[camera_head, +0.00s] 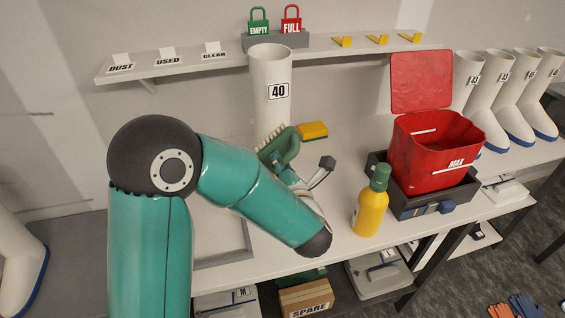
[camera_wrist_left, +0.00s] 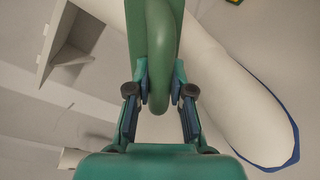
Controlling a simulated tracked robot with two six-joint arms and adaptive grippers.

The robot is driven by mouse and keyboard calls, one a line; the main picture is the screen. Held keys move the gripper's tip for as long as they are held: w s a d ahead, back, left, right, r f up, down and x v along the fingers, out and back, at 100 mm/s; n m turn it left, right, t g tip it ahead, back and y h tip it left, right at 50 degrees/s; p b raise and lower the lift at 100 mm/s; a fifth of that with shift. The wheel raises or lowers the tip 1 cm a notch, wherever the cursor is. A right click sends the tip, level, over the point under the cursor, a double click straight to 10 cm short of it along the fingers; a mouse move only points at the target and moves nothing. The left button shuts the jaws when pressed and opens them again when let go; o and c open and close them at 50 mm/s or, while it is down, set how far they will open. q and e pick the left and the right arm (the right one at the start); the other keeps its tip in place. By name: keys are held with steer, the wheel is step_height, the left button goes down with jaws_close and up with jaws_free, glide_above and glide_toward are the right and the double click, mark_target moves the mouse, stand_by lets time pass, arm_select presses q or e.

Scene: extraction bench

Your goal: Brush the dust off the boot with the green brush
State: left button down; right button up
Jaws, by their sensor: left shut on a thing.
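The boot (camera_head: 271,90) is tall and white with a "40" label and stands upright on the bench. In the left wrist view the white boot (camera_wrist_left: 225,85) with a blue sole edge lies behind and right of the brush. The green brush (camera_head: 284,147) is in front of the boot's lower shaft, its pale bristles facing the boot. My left gripper (camera_head: 293,176) is shut on the brush's green handle (camera_wrist_left: 155,45). I cannot tell whether the bristles touch the boot. The boot's foot is largely hidden by brush and arm. No dust can be made out. My right gripper is out of view.
A yellow bottle (camera_head: 370,205) and an open red bin (camera_head: 437,150) in a dark tray stand to the right. A shelf (camera_head: 180,65) with labels and padlocks runs behind. Several white boots stand far right.

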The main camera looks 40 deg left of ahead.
arm_select(q)
steer(key=v, duration=0.6)
steer(key=shift+w+d+f, duration=0.2)
steer(key=shift+d+f, duration=0.05)
steer(key=shift+f, duration=0.05)
steer(key=v, duration=0.3)
steer(key=shift+w+d+f, duration=0.1)
steer(key=shift+d+f, duration=0.05)
stand_by(0.3)
